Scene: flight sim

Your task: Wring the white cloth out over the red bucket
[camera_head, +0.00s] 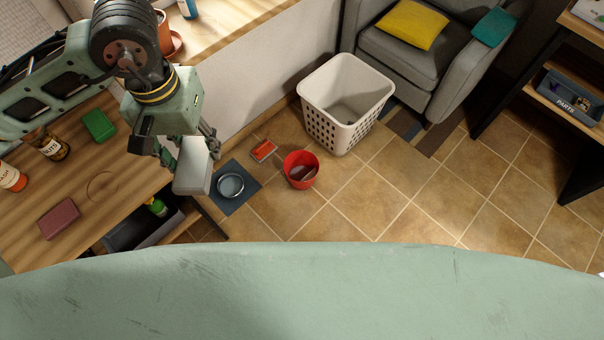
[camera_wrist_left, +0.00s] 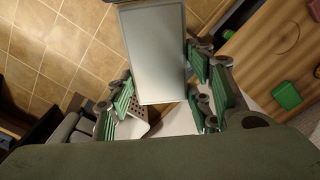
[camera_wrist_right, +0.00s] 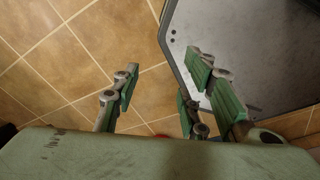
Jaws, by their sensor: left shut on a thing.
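The red bucket (camera_head: 300,170) stands upright on the tiled floor, with something dark reddish inside that I cannot make out. My left gripper (camera_head: 188,152) points down near the table's right edge, left of the bucket in the head view. It is shut on a pale, smooth rectangular block (camera_head: 193,178), which also shows in the left wrist view (camera_wrist_left: 155,50). I see nothing clearly recognisable as a white cloth, and cannot tell if this block is it. My right gripper (camera_wrist_right: 160,88) is open and empty in the right wrist view; the head view does not show it.
A wooden table (camera_head: 105,187) holds bottles, a green block (camera_head: 99,125) and a dark red block (camera_head: 58,219). On the floor are a blue mat (camera_head: 234,207) with a round dish (camera_head: 230,185), a red brush-like thing (camera_head: 263,150) and a white basket (camera_head: 345,100). Floor right of the bucket is clear.

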